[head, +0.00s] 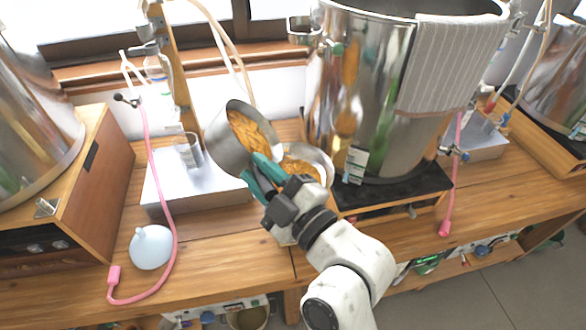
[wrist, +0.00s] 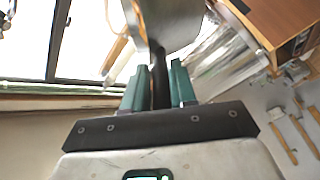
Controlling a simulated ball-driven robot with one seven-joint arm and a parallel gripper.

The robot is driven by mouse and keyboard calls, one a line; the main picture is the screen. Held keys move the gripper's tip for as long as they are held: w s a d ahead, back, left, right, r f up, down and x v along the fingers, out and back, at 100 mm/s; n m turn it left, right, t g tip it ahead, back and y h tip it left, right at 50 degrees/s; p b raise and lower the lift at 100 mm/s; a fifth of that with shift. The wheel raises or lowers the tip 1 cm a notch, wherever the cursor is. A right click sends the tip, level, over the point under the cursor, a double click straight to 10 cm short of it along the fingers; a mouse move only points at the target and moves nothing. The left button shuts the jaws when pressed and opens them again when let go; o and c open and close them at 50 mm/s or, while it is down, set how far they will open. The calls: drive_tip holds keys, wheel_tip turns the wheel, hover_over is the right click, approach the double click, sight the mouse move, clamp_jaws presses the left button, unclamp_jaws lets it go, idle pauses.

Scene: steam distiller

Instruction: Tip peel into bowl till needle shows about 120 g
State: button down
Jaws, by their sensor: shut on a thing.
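A steel pan (head: 228,146) holding orange-brown peel (head: 252,130) is tilted, its open side facing up and right. My gripper (head: 262,174) is shut on the pan's dark handle. The wrist view shows the handle (wrist: 160,66) between the teal fingers and the pan (wrist: 172,22) beyond it. A metal bowl (head: 322,158) with peel in it (head: 304,168) stands just right of the pan, partly hidden by my gripper. I cannot tell whether peel is falling between them. The scale's dial and needle cannot be made out; my gripper and arm cover the area below the bowl.
A large steel pot (head: 352,95) with a striped towel (head: 445,65) stands close right of the bowl. A glass beaker (head: 188,152) is on a metal box (head: 165,185) at left. A pink hose (head: 160,190) and a pale round flask (head: 151,247) lie on the wooden bench (head: 215,262).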

drive_tip(key=shift+w+d+f+m+t+y+b, duration=0.15)
drive_tip(key=shift+d+f+m+t+b, duration=0.2)
drive_tip(key=shift+m, duration=0.25)
drive_tip(key=shift+d+f+m+t+y+b, duration=0.15)
drive_tip(key=shift+d+f+m+t+b, duration=0.1)
drive_tip(key=shift+d+m+t+b, duration=0.25)
idle(2.5)
drive_tip(key=a+r+n+g+p, duration=0.2)
drive_tip(key=r+n+p, duration=0.1)
drive_tip(key=shift+s+a, duration=0.15)
drive_tip(key=shift+s, duration=0.05)
drive_tip(key=s+a+f+n+g+h+p, duration=0.1)
drive_tip(key=a+f+n+g+h+p, duration=0.1)
drive_tip(key=a+f+n+h+p, duration=0.3)
drive_tip(key=shift+s+a+n+h+p, duration=0.4)
drive_tip(key=shift+a+n, duration=0.3)
drive_tip(key=shift+a, duration=1.35)
drive_tip(key=shift+g, duration=0.25)
